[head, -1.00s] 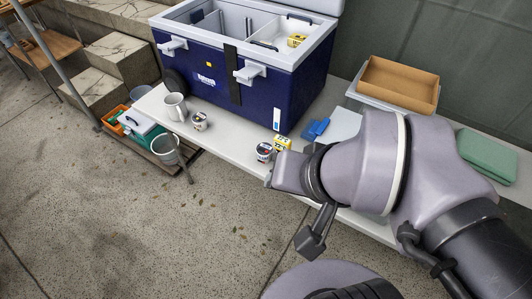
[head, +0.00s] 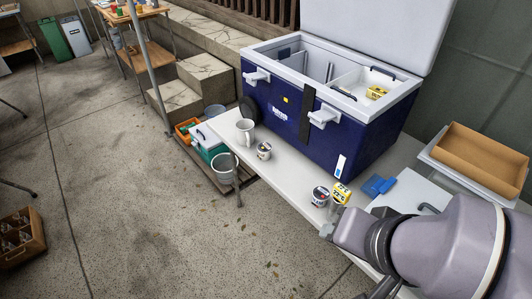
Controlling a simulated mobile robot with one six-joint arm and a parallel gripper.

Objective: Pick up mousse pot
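Two small pots with dark tops and printed sides stand on the white table (head: 292,182). One pot (head: 264,150) is beside the white mug; the other pot (head: 320,196) is near the front edge, close to my gripper. The labels are too small to read, so I cannot tell which is the mousse pot. My gripper (head: 327,231) is at the table's front edge, just below the nearer pot in the picture. My own arm hides most of it, and its fingers do not show clearly.
A yellow-and-white box (head: 341,193) stands right beside the nearer pot. A white mug (head: 245,132) stands at the table's left end. A large open blue cooler (head: 275,112) fills the back. A blue item (head: 378,186) and a cardboard tray (head: 485,158) are to the right.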

